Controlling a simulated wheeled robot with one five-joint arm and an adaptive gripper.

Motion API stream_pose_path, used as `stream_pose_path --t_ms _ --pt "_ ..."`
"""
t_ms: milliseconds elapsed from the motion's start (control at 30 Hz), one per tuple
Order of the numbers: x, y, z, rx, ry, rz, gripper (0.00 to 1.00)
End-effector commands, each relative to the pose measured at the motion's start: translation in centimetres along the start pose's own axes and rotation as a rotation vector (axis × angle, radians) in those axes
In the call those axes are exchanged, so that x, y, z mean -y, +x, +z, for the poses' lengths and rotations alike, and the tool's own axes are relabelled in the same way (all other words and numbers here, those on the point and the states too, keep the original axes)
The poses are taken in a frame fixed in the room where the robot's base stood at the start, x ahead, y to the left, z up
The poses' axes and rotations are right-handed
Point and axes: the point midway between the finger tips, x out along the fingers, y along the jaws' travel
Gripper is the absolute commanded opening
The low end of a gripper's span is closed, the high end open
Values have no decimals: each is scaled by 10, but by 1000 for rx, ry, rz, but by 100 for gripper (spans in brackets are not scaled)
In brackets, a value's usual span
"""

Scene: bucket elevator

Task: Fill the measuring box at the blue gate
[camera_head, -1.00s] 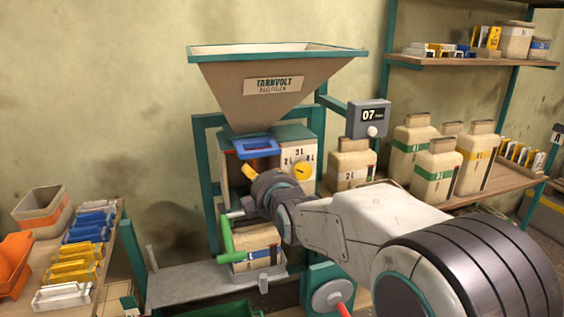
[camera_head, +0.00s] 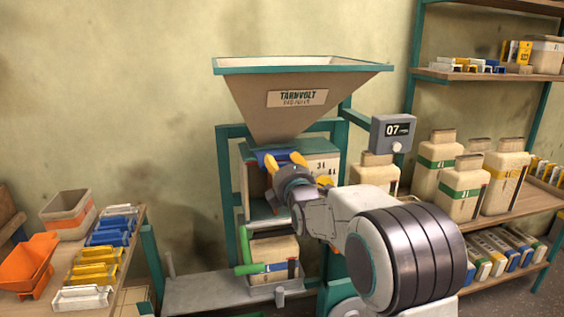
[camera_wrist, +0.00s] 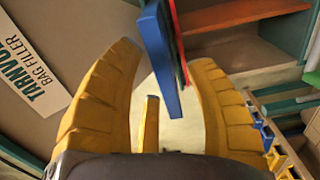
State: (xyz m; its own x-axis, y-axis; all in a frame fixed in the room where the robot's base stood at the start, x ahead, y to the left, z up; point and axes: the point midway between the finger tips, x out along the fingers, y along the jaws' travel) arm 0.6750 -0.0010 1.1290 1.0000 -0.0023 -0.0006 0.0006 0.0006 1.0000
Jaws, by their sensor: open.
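The blue gate (camera_head: 266,155) is under the mouth of the tan hopper (camera_head: 276,104). The box with the 3 L and 4 L dial marks (camera_head: 321,164), seemingly the measuring box, is just below, partly hidden by my arm. My gripper (camera_head: 285,161) is open at the gate, its yellow fingers up. In the wrist view a blue bar (camera_wrist: 158,50), seemingly the gate's handle, stands between the open fingers of my gripper (camera_wrist: 165,85), near their tips. A red strip runs along its right side. I see no clear contact. The box's inside is hidden.
A tan bag (camera_head: 274,258) stands below the box beside a green handle (camera_head: 250,268). An orange scoop (camera_head: 30,265) lies on the left table.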

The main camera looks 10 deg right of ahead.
Motion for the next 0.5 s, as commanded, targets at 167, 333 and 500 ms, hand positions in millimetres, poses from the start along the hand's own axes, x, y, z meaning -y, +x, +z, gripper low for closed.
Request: stream_pose_path --t_ms 167,333,500 --pt "0 8 0 0 0 0 49" --pt "0 10 0 0 1 1 49" --pt "0 10 0 0 1 1 52"
